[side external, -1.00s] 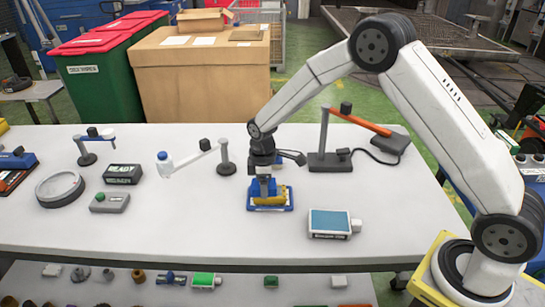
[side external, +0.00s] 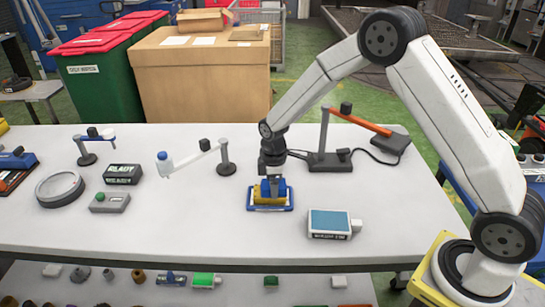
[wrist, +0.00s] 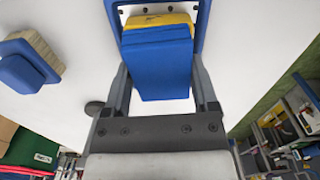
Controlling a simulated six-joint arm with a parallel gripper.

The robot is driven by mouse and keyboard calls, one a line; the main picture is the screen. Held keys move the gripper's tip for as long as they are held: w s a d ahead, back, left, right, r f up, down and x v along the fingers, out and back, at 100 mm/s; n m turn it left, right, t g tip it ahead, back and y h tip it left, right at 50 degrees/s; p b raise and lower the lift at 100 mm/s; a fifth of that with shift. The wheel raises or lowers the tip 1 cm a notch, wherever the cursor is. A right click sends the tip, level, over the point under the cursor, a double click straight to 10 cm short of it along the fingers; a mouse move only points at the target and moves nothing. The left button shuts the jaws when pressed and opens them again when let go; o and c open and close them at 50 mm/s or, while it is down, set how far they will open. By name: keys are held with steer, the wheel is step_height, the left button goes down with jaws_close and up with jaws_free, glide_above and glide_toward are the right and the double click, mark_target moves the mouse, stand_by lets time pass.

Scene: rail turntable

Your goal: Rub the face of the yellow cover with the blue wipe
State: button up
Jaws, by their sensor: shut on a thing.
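The yellow cover (side external: 260,197) lies in a blue frame (side external: 252,208) on the white table; it also shows in the wrist view (wrist: 150,18) beyond the wipe. My gripper (side external: 272,182) is over the cover, pointing down. It is shut on the blue wipe (side external: 266,187), which fills the space between the two fingers in the wrist view (wrist: 160,72). The wipe is low over the cover and hides part of it; whether it touches the face cannot be told for sure.
A blue-screened box (side external: 330,222) lies right of the frame. A lamp-like stand with an orange arm (side external: 355,120) is behind right. A grey post with a white arm (side external: 222,158), a black display (side external: 123,174) and a ring (side external: 60,188) stand left. Table in front of the frame is clear.

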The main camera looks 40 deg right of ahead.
steer(key=shift+w+a, duration=1.9)
steer(key=shift+a, duration=0.05)
step_height(320, 180, up, 8)
steer(key=shift+s, duration=0.1)
